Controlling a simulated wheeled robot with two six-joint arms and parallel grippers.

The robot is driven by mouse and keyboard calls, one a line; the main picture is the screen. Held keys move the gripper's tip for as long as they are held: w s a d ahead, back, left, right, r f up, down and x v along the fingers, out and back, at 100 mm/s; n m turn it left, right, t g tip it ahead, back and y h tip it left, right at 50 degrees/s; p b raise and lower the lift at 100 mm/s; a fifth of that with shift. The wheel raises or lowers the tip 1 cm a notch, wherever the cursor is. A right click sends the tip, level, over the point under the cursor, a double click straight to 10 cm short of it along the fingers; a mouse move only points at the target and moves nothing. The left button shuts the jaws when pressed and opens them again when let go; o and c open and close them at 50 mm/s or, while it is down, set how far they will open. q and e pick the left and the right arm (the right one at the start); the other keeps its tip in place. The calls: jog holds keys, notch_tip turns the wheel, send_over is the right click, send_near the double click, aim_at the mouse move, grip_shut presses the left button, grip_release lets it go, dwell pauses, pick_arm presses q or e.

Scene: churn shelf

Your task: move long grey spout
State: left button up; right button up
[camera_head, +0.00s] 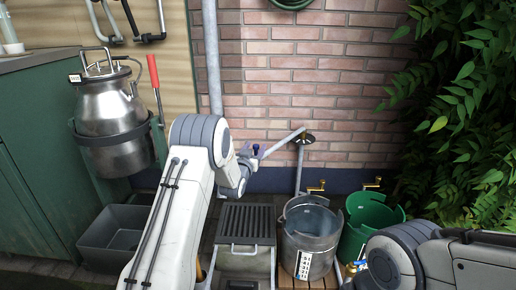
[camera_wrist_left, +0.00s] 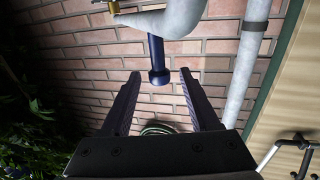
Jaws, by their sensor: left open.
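The long grey spout (camera_head: 282,144) reaches left from a dark round fitting (camera_head: 302,138) on the brick wall. Its left end is near my left gripper (camera_head: 249,160). A dark blue peg-like handle (camera_head: 256,150) shows at that end. In the left wrist view the grey spout (camera_wrist_left: 178,18) crosses the top, and the blue handle (camera_wrist_left: 156,55) hangs from it. My left gripper (camera_wrist_left: 160,76) is open there, with the knob of the handle between its fingertips and no visible contact. My right gripper is not in view; only my right arm shows.
A metal bucket (camera_head: 311,240) and a green bucket (camera_head: 372,222) stand under brass taps on the right. A slatted grate box (camera_head: 245,225) stands below my left gripper. A steel churn (camera_head: 108,110) hangs at left above a grey tub (camera_head: 112,238). A wall pipe (camera_head: 213,75) rises behind my left arm.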

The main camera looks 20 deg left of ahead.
pick_arm(q)
jog(key=shift+w+b, duration=0.7)
jog(key=shift+w, duration=1.55)
grip_shut()
jog(key=shift+a, duration=0.1)
